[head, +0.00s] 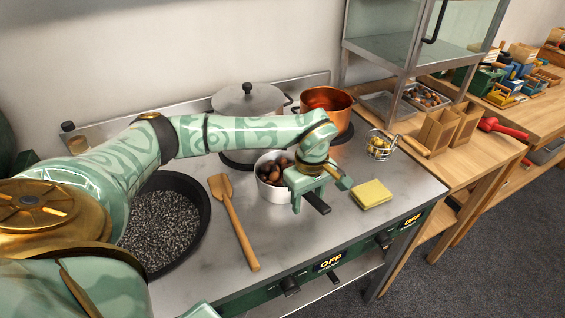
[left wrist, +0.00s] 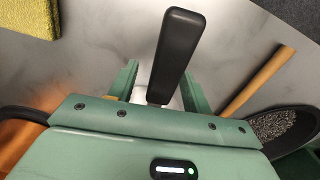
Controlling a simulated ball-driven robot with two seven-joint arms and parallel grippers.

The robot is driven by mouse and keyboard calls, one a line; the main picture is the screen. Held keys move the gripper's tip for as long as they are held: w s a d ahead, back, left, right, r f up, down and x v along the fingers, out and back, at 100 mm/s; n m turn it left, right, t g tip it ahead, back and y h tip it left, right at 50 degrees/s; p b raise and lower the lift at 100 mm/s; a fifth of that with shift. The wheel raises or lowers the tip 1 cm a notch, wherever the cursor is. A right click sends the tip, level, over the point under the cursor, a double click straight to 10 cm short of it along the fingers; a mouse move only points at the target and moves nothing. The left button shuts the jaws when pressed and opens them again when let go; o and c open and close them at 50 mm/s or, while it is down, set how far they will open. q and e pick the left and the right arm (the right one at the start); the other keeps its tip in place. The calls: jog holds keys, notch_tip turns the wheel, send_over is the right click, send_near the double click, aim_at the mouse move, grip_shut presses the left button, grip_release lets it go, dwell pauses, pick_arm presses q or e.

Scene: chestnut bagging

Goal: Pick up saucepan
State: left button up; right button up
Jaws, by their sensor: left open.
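The saucepan (head: 262,188) is a small steel pan full of brown chestnuts on the steel stove top, in the middle of the head view. Its black handle (head: 317,203) points toward the front right. My left gripper (head: 321,196) is open over the handle, with a finger on each side. In the left wrist view the black handle (left wrist: 178,48) runs between the open fingers of the left gripper (left wrist: 160,72), apart from at least the right one. The pan's body is mostly hidden there by the gripper's palm. My right gripper does not show.
A wooden spatula (head: 236,222) and a black pan of gravel (head: 196,222) lie left of the saucepan. A yellow sponge (head: 371,194) lies to its right. A lidded pot (head: 246,104) and a copper pot (head: 338,108) stand behind. The front stove edge is close.

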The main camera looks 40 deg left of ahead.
pick_arm(q)
jog(key=shift+f, duration=0.3)
jog(key=shift+r, duration=0.1)
grip_shut()
